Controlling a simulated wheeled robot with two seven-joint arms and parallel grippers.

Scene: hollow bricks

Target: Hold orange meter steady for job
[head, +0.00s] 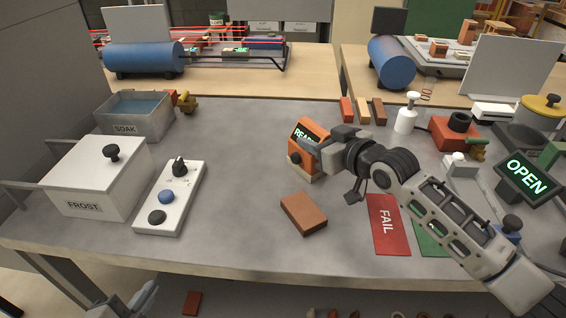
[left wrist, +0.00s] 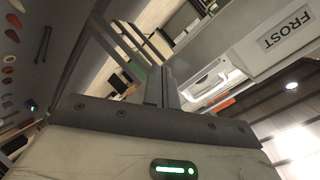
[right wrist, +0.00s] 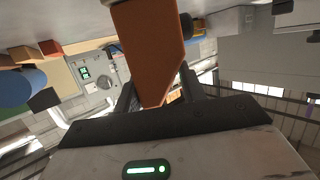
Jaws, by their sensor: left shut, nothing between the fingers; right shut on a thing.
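The orange meter (head: 297,153) is at the middle of the table, with a lit green display that seems to read READY, partly covered by my gripper. My right gripper (head: 318,149) is shut on the meter from the right side. In the right wrist view the orange meter (right wrist: 150,50) sits between the fingers. I cannot tell whether it touches the table. A reddish-brown brick (head: 303,213) lies flat in front of the meter. My left gripper (head: 148,292) is low at the bottom left, off the table's front edge, shut and empty; its fingers (left wrist: 158,88) are together.
A white FROST box (head: 85,185), a SOAK tub (head: 135,125) and a white panel with buttons and a knob (head: 168,205) stand at left. A red FAIL mat (head: 386,228) and an OPEN sign (head: 527,175) are at right. The table between panel and brick is clear.

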